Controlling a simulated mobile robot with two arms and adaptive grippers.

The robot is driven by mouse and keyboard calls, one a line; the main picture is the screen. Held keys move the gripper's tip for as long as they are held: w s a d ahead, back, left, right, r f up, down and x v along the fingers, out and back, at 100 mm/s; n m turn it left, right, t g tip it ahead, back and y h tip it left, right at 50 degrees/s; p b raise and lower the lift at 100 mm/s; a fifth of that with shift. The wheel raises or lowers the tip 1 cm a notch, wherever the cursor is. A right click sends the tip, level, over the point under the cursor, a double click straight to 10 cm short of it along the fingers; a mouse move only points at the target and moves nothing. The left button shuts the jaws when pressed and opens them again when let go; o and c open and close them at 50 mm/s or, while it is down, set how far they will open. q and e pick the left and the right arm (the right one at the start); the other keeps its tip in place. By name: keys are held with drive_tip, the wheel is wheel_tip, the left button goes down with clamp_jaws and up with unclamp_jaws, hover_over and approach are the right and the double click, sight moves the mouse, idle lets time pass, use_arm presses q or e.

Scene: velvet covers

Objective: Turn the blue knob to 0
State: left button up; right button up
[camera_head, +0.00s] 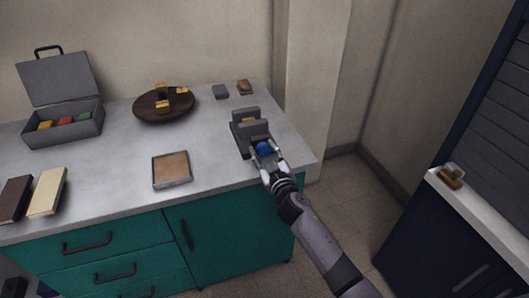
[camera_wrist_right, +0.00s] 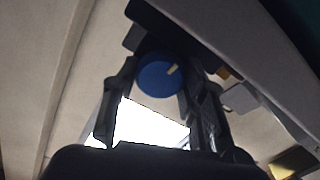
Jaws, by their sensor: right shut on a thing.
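The blue knob (camera_head: 264,148) sits on the front of a small dark grey device (camera_head: 240,138) near the right end of the counter. In the right wrist view the knob (camera_wrist_right: 161,77) is a round blue disc with a pale pointer mark toward its upper right. My right gripper (camera_head: 268,158) is at the knob, with one finger on each side, shut on it. In the right wrist view its fingers (camera_wrist_right: 152,90) flank the knob. No scale or 0 mark can be read in either view. My left gripper is not in view.
The grey counter (camera_head: 215,150) also holds a wooden turntable (camera_head: 150,109), an open grey case (camera_head: 62,128), a square tray (camera_head: 171,184), books (camera_head: 46,192) and two small blocks (camera_head: 244,87). A dark cabinet (camera_head: 420,235) stands at the right. Counter room left of the device is clear.

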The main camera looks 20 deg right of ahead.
drive_tip(key=n, duration=0.3)
drive_tip(key=shift+n, duration=0.4)
drive_tip(key=n, duration=0.3)
drive_tip(key=shift+f+n, duration=0.1)
drive_tip(key=shift+n, duration=0.2)
drive_tip(key=n, duration=0.3)
drive_tip(key=shift+n, duration=1.9)
drive_tip(key=o, duration=1.2)
drive_tip(key=shift+a, duration=0.1)
drive_tip(key=shift+f, duration=0.1)
